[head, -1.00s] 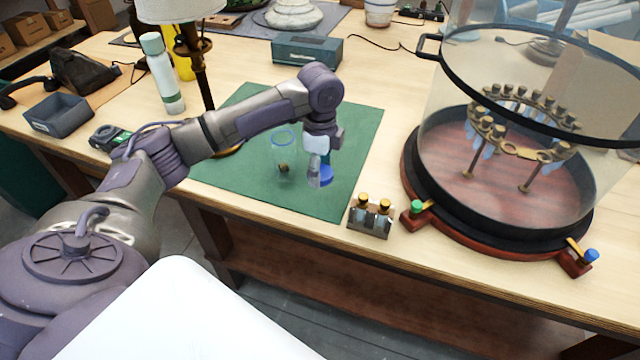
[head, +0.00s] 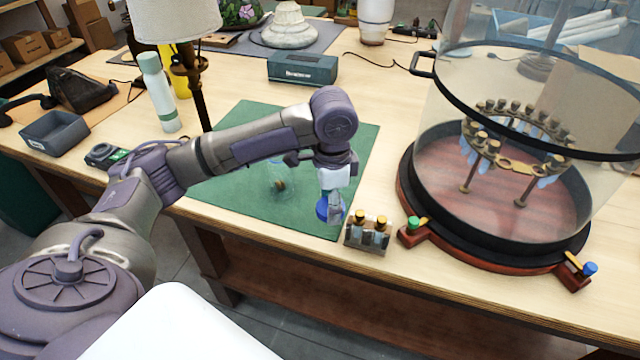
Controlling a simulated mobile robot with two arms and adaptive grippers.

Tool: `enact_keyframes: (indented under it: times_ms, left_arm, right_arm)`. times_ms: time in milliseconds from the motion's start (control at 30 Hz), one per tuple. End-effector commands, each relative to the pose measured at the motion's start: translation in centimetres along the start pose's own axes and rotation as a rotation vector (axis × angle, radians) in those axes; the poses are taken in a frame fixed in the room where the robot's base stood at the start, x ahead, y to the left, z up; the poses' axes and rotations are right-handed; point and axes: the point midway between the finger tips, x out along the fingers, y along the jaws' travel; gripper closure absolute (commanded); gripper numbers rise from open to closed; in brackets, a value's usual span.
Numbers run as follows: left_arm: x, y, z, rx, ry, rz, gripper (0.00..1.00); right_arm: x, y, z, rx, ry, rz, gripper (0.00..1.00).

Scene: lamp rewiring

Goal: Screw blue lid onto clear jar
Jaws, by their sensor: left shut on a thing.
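The clear jar (head: 281,182) stands upright on the green mat (head: 235,192), its mouth partly hidden behind my left forearm. Something small and brown shows low in it. My left gripper (head: 331,211) points down at the mat's near right part, to the right of the jar and apart from it. It is shut on the blue lid (head: 322,208), which shows at the left side of the fingers. I cannot tell how high the lid is above the mat. My right gripper is not in view.
A small rack with gold-capped vials (head: 368,234) stands just right of my left gripper, near the table's front edge. A large glass vessel on a round base (head: 430,232) fills the right. A lamp (head: 197,85) and a pale bottle (head: 158,95) stand behind my left arm.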

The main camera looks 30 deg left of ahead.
Motion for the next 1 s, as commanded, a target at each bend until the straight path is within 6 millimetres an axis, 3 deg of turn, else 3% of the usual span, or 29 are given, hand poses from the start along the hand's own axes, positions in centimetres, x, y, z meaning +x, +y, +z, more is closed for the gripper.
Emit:
enact_keyframes:
  times_ms: [200,400,600,867,1000]
  left_arm:
    - [-0.8,6.5,0.5,-0.401,-0.002,0.001,0.50]
    - [-1.3,10.4,1.5,-0.677,-0.004,0.000,0.50]
    - [-1.5,11.9,2.1,-0.796,-0.006,-0.001,0.50]
    - [-1.5,12.0,2.1,-0.808,-0.006,-0.001,0.50]
    - [-1.5,12.0,2.1,-0.808,-0.006,-0.001,0.50]
  right_arm:
    - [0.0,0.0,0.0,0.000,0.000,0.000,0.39]
    - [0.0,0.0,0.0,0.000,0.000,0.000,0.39]
    - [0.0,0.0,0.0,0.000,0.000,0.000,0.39]
    - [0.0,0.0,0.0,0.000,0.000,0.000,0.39]
    - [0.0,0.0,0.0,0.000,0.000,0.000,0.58]
